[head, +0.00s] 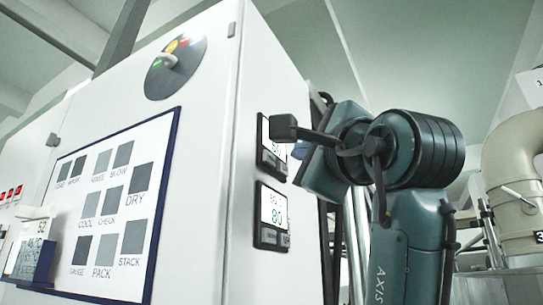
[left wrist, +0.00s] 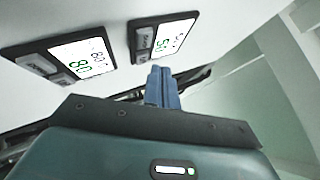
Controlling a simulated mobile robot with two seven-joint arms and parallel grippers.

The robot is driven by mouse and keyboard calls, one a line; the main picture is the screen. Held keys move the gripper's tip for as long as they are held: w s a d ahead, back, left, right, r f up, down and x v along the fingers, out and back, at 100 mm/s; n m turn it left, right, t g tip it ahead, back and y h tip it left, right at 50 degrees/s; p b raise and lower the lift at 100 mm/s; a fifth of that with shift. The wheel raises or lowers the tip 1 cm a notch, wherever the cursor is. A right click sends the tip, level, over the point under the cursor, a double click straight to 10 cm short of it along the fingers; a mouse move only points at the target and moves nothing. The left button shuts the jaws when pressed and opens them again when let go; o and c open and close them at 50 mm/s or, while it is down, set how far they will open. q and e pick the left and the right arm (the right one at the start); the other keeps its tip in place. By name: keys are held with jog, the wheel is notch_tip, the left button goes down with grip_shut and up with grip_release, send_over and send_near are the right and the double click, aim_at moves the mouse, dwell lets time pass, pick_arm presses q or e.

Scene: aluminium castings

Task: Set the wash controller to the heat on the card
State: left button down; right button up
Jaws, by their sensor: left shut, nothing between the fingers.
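Two controllers sit on the cabinet's narrow right face. The upper controller (head: 266,160) is partly covered by a dark block of my arm; the lower controller (head: 272,217) shows a green 80. In the left wrist view, the lower controller (left wrist: 80,60) reads 80 and the upper controller (left wrist: 163,37) appears to read 50. I cannot read which is the wash one. A card (head: 35,250) at far left has small figures, including a °C value, not surely readable. My left gripper (head: 304,140) is shut and empty, blue fingertips (left wrist: 162,88) close to the upper controller's button side; contact is unclear.
The cabinet's (head: 205,110) wide face carries a board of grey squares (head: 148,150) and a round dial (head: 175,68) with a pale handle. Red switches (head: 10,193) are at far left. A large pale duct (head: 515,180) stands at right, behind my arm.

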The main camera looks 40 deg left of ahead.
pick_arm(q)
jog(key=d, duration=0.3)
jog(key=shift+w, duration=0.35)
pick_arm(e)
jog(key=shift+r, duration=0.3)
pick_arm(q)
jog(key=shift+n+p, duration=0.3)
dwell(1.7)
